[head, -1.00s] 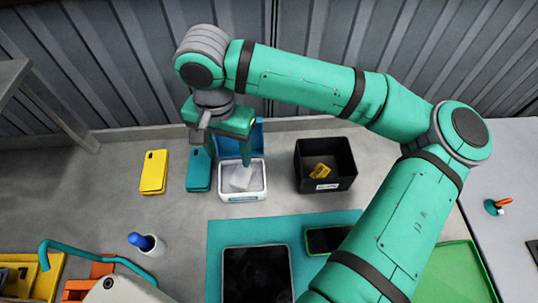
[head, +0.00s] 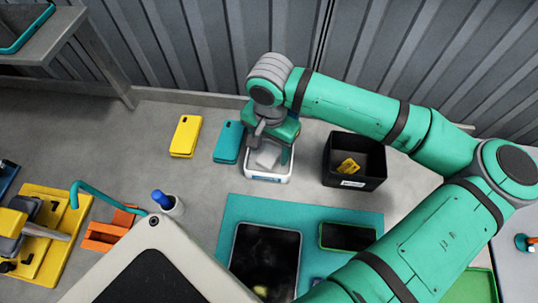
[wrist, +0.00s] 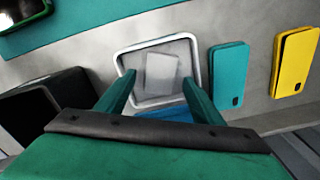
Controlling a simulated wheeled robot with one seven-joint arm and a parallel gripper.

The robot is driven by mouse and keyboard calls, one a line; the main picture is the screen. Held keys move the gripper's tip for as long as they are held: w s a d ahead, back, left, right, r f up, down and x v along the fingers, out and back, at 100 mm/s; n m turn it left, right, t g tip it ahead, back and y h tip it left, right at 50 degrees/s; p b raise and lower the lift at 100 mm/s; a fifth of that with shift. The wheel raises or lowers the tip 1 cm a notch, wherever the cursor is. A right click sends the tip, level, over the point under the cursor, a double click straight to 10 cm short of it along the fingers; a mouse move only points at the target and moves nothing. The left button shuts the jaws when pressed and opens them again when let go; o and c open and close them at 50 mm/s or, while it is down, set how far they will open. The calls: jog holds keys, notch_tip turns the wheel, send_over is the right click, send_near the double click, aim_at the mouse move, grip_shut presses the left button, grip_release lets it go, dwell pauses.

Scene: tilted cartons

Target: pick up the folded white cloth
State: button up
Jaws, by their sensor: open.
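My gripper (head: 270,150) is over the carton, pointing down. In the wrist view its two green fingers (wrist: 158,88) are spread wide, one on each side of the cloth, with nothing between them. I cannot tell exactly how far the fingertips are above the cloth.
A black bin (head: 353,160) with a yellow item stands right of the carton. A teal phone (head: 228,142) and a yellow phone (head: 186,136) lie to its left. A teal mat (head: 311,218) with a tablet (head: 265,262) is in front. The corrugated wall is close behind.

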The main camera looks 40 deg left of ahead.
jog(key=shift+f, duration=0.3)
jog(key=c, duration=1.2)
jog(key=shift+r, duration=0.1)
